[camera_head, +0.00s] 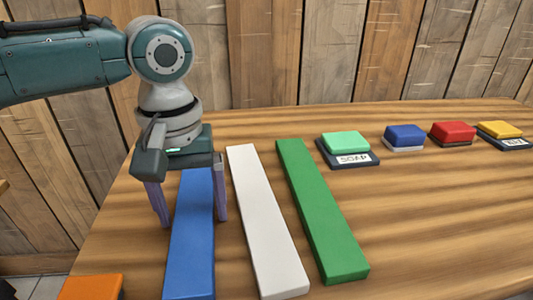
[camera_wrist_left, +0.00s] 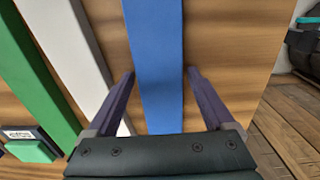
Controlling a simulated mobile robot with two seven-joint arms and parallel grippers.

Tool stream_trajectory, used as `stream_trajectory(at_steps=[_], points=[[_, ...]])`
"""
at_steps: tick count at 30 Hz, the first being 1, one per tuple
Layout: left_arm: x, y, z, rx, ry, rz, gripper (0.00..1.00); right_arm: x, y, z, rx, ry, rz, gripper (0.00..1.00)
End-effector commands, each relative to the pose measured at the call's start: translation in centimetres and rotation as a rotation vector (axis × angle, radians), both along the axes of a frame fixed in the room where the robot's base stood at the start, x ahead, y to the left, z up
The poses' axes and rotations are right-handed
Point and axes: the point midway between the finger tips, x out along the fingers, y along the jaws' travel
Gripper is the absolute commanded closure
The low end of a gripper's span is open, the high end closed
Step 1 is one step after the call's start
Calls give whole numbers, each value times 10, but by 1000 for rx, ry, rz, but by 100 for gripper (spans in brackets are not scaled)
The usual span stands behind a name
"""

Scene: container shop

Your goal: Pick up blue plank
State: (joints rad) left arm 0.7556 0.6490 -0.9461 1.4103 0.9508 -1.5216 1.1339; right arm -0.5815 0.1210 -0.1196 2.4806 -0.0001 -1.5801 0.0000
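The blue plank (camera_head: 191,235) lies lengthwise on the wooden table at the left. My left gripper (camera_head: 193,225) is over its far part, pointing down, with one purple finger on each side of the plank. In the left wrist view the blue plank (camera_wrist_left: 156,60) runs between the two open fingers (camera_wrist_left: 160,80). Gaps show between the fingers and the plank's sides, so I see no grip. The far end of the plank is hidden under the gripper body. My right gripper is not in view.
A white plank (camera_head: 265,220) and a green plank (camera_head: 320,210) lie to the right of the blue one. A green soap block (camera_head: 346,142) and blue, red and yellow blocks stand farther right. An orange block (camera_head: 90,287) is at the lower left. The right front of the table (camera_head: 440,230) is clear.

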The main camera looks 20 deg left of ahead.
Motion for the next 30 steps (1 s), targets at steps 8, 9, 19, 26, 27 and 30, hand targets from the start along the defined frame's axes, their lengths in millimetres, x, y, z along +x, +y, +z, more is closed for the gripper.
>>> stream_trajectory(at_steps=[8,9,19,26,27,30], points=[[0,0,0,0,0,0,46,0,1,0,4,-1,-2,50],[0,0,0,0,0,0,51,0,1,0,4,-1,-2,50],[0,0,0,0,0,0,88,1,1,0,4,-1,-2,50],[0,0,1,1,-1,1,100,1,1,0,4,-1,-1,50],[0,0,1,1,-1,1,100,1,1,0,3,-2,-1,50],[0,0,2,0,-1,1,100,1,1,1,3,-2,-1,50]])
